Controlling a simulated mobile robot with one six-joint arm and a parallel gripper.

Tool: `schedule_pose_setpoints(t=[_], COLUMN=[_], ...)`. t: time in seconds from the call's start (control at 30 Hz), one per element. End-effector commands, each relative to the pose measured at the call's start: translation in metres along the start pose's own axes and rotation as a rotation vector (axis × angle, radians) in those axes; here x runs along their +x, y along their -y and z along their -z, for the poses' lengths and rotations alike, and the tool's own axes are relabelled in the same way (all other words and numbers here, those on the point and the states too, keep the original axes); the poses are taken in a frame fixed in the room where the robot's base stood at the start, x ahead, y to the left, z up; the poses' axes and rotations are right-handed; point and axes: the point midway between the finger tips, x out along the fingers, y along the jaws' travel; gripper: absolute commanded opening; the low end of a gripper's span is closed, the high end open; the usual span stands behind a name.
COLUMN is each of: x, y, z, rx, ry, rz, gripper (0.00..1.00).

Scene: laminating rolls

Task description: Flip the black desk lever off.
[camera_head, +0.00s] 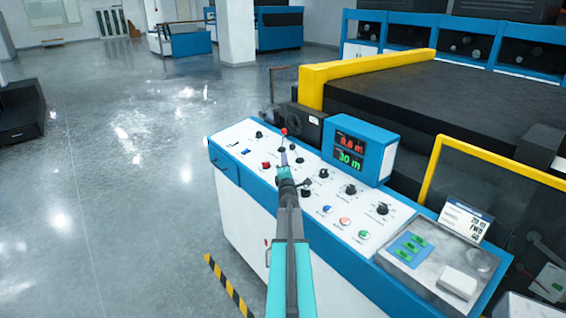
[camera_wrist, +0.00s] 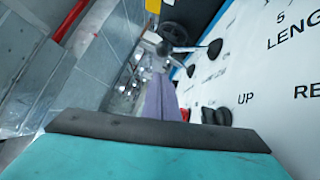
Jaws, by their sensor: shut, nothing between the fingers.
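The white-topped control desk (camera_head: 228,150) carries several small black controls. I cannot tell for sure which is the black desk lever. The fingers (camera_wrist: 161,88) also show in the wrist view, apart from that black tip as far as I can tell. My arm hides part of the desk.
A red-tipped lever (camera_head: 284,132) stands just beyond my gripper. A red button (camera_head: 266,165) is at its left. Black knobs (camera_head: 351,188) and coloured buttons (camera_head: 345,221) lie to the right. A blue display box (camera_head: 360,148) rises behind. Open floor (camera_head: 120,190) is at left.

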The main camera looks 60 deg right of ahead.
Motion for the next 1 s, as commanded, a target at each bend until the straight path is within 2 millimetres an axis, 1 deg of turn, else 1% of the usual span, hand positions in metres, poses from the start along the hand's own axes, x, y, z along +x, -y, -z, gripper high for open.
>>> schedule_pose_setpoints(t=[0.03, 0.1, 0.4, 0.8, 1.0], x=[0.006, 0.011, 0.021, 0.022, 0.022], y=[-0.003, -0.002, -0.001, -0.001, -0.002], z=[-0.006, -0.011, -0.021, -0.022, -0.019], rx=[-0.002, -0.001, 0.000, -0.001, 0.004], ry=[0.001, 0.001, 0.000, -0.001, -0.004], rz=[0.001, 0.001, 0.000, 0.000, 0.003], gripper=[0.00, 0.00, 0.00, 0.00, 0.00])
